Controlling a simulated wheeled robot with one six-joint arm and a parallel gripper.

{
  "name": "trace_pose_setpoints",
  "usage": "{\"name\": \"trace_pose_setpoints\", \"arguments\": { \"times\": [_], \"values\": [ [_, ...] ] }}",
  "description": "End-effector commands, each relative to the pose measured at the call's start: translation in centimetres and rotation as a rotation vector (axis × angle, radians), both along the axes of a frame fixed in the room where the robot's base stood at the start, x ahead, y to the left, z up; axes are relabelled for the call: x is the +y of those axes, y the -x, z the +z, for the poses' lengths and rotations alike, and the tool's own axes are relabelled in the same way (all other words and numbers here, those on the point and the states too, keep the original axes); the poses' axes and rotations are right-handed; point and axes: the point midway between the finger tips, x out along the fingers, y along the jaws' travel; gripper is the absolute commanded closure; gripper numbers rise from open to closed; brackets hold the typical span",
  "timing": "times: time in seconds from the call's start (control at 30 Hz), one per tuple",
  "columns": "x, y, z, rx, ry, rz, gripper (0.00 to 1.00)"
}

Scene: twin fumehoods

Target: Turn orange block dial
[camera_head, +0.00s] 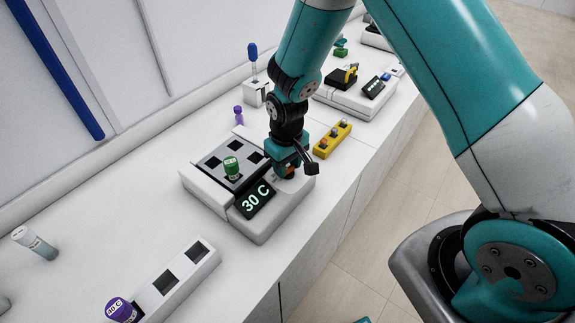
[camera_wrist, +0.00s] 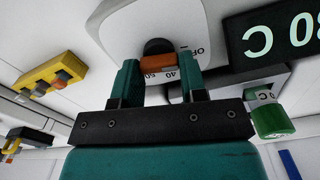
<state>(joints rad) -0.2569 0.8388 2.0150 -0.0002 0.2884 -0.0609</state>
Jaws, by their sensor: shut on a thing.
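The heat block device (camera_head: 265,226) stands on the white bench, with a dark display (camera_head: 256,199) reading "30 C". Its orange dial (camera_head: 290,170) is at the device's right end, mostly covered by my gripper (camera_head: 288,165) in the head view. In the wrist view the orange dial (camera_wrist: 157,62) sits between the two teal fingers of my gripper (camera_wrist: 160,75), with printed marks such as "OFF", "40" and "50" around it. The fingers are shut on the dial. A green-capped vial (camera_head: 232,168) stands in one of the device's square wells; its green cap also shows in the wrist view (camera_wrist: 272,122).
A yellow block with knobs (camera_head: 332,139) lies close to the right of my gripper. A white rack (camera_head: 183,276) with a purple-capped "40 C" vial (camera_head: 121,310) is at the front left. A second device (camera_head: 350,101) stands farther back. Bare bench lies left of the heat block.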

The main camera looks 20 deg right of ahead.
Motion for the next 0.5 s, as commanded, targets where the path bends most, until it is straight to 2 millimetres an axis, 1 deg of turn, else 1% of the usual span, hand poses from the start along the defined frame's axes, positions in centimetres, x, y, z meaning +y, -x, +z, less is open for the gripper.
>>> {"name": "trace_pose_setpoints", "arguments": {
  "times": [0.2, 0.5],
  "values": [
    [0.03, -0.06, 0.1, -0.002, -0.001, 0.042, 0.85],
    [0.02, -0.08, 0.14, -0.003, 0.0, 0.049, 0.85]
  ]
}}
